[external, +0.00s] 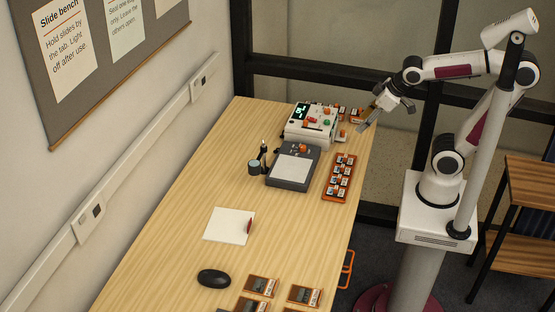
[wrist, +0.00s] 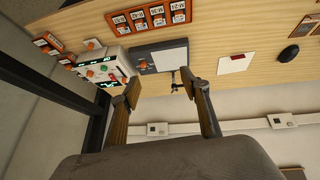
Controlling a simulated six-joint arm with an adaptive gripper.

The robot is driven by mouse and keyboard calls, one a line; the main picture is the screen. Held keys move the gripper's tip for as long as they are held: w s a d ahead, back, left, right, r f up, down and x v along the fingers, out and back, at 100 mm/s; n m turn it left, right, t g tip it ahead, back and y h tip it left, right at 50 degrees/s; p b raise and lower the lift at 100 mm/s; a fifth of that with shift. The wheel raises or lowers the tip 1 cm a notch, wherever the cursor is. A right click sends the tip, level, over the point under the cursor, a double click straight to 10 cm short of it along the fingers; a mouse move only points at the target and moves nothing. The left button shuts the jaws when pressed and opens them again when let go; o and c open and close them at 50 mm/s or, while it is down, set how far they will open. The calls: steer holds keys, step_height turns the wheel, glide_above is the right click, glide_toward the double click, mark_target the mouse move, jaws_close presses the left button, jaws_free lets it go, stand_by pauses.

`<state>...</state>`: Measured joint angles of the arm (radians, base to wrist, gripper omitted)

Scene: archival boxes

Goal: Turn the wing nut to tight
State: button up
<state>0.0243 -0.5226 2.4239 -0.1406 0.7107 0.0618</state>
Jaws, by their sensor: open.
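A white instrument box (external: 312,125) with a green-lit display and red, green and orange controls stands at the far end of the table. It also shows at upper left in the wrist view (wrist: 98,68). I cannot tell which small part is the wing nut. A dark grey panel (external: 293,167) with a pale pad and an orange knob (external: 303,148) sits in front of the box. My gripper (external: 366,124) is open and empty, above and to the right of the box near the table's right edge. In the wrist view its two fingers (wrist: 161,92) are spread apart.
An orange tray of labelled slides (external: 340,178) lies right of the panel. A dark cup (external: 254,168) and a small black stand are on its left. A white sheet (external: 230,226), black mouse (external: 214,278) and orange-framed items (external: 261,286) lie nearer. The table's middle is mostly clear.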

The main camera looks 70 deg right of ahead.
steer(key=w+d+r+n+t+h, duration=0.15)
steer(key=w+d, duration=0.35)
steer(key=w, duration=0.5)
steer(key=w+d+t, duration=0.3)
steer(key=w+d, duration=0.1)
steer(key=w, duration=0.7)
steer(key=w+f+n+t+y, duration=0.1)
steer(key=w+f+n+y, duration=0.15)
steer(key=w, duration=0.25)
steer(key=n+y, duration=0.2)
steer(key=y, duration=0.5)
glide_toward(264, 144)
steer(key=w+d, duration=0.1)
steer(key=shift+d+f, duration=0.1)
steer(key=shift+f, duration=0.1)
steer(key=shift+w, duration=0.1)
steer(key=x, duration=0.7)
steer(key=shift+w+a, duration=0.3)
steer(key=shift+f, duration=0.15)
